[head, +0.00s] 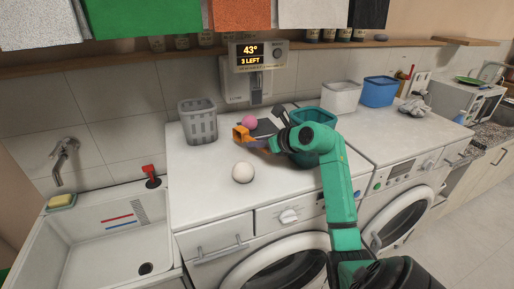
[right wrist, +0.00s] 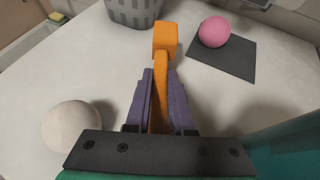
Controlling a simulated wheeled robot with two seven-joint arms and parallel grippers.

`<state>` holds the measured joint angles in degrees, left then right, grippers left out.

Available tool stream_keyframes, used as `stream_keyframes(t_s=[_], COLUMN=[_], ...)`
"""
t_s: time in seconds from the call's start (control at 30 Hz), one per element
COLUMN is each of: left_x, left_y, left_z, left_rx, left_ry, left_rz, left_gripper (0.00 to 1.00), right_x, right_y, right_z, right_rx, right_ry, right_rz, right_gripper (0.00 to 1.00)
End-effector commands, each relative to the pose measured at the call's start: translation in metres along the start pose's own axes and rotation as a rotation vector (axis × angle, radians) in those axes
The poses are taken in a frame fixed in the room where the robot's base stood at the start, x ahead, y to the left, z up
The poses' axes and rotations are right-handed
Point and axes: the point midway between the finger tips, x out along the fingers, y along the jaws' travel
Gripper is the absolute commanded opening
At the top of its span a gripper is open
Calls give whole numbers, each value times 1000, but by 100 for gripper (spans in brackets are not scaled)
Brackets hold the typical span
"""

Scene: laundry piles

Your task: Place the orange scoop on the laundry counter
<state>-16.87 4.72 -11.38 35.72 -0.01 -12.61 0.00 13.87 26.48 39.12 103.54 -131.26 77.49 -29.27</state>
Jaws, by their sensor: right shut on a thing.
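The orange scoop (head: 240,133) is above the white laundry counter (head: 206,176), over the left washing machine. My right gripper (head: 263,144) reaches in from the right and is shut on the scoop's handle. In the right wrist view the scoop (right wrist: 165,40) points away from me, its handle between the two purple fingers of my right gripper (right wrist: 160,88). I cannot tell whether the scoop touches the counter. My left gripper is not in view.
A white ball (head: 243,172) is near the counter's front. A pink ball (right wrist: 214,31) rests on a dark mat (right wrist: 232,62). A grey basket (head: 198,122) stands behind left and a teal bin (head: 314,118) right. Clear counter lies left of the white ball.

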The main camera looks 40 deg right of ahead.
Motion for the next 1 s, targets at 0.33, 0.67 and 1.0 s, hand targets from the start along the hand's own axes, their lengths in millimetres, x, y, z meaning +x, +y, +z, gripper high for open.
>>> stream_keyframes(t_s=[0.33, 0.67, 1.0], left_x=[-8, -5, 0], left_y=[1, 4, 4], left_z=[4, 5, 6], left_rx=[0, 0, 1], left_ry=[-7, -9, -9], left_rz=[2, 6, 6], left_gripper=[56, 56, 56], right_x=[15, 16, 4], right_y=[0, 0, -1], right_z=[-27, -29, -29], right_rx=[0, 0, -2], right_ry=[0, 1, 0], right_rz=[1, 1, -2], right_gripper=[0, 51, 51])
